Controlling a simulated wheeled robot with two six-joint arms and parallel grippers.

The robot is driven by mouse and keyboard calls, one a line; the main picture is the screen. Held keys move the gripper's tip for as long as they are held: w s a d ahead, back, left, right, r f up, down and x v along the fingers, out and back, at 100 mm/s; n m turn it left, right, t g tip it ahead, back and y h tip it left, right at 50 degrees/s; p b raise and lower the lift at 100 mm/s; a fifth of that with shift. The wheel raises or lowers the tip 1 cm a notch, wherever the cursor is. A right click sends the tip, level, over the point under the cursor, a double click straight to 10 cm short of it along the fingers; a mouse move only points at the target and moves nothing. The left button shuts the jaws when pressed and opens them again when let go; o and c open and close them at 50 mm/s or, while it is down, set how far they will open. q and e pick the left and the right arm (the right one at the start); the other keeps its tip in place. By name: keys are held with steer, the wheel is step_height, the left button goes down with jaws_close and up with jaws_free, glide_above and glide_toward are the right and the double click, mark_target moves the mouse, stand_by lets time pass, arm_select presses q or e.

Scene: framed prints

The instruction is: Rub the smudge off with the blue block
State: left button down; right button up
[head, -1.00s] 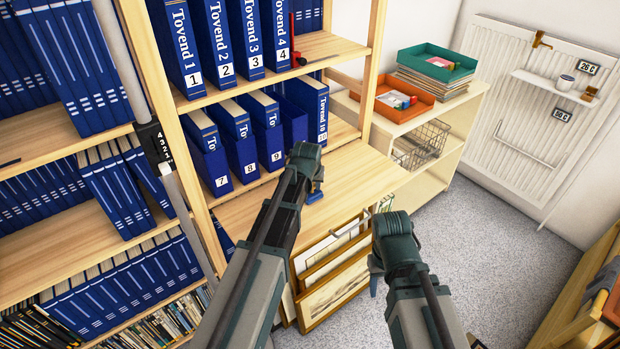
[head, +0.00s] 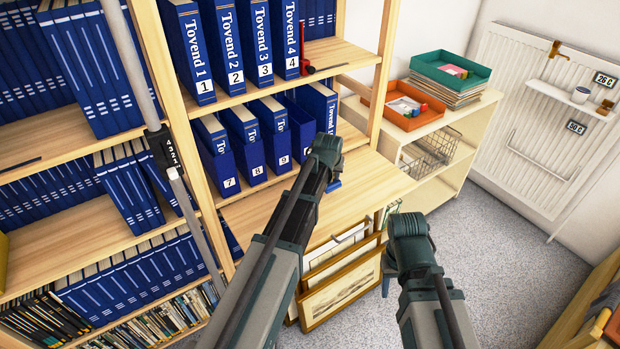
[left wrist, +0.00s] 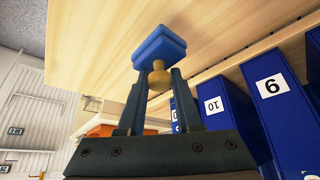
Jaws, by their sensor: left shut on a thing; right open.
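The blue block (left wrist: 160,46) has a tan knob, and my left gripper (left wrist: 160,78) is shut on that knob. In the head view, the block (head: 334,186) peeks out beyond my left gripper (head: 326,178), over the pale wooden board (head: 375,183) in front of the binders. The block's flat face is toward the board in the left wrist view; I cannot tell whether they touch. No smudge can be made out; the arm and block cover part of the board. My right gripper (head: 387,283) is open and empty, low beside the framed prints.
Framed prints (head: 340,290) stand below the board. Numbered blue binders (head: 250,150) line the shelf behind it. An orange tray (head: 405,107) and a green tray (head: 450,68) sit on the low cabinet at right. Carpet (head: 490,260) is open at the right.

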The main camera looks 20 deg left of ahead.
arm_select(q)
steer(key=shift+r+p, duration=1.65)
steer(key=shift+r, duration=0.4)
steer(key=shift+f, duration=0.1)
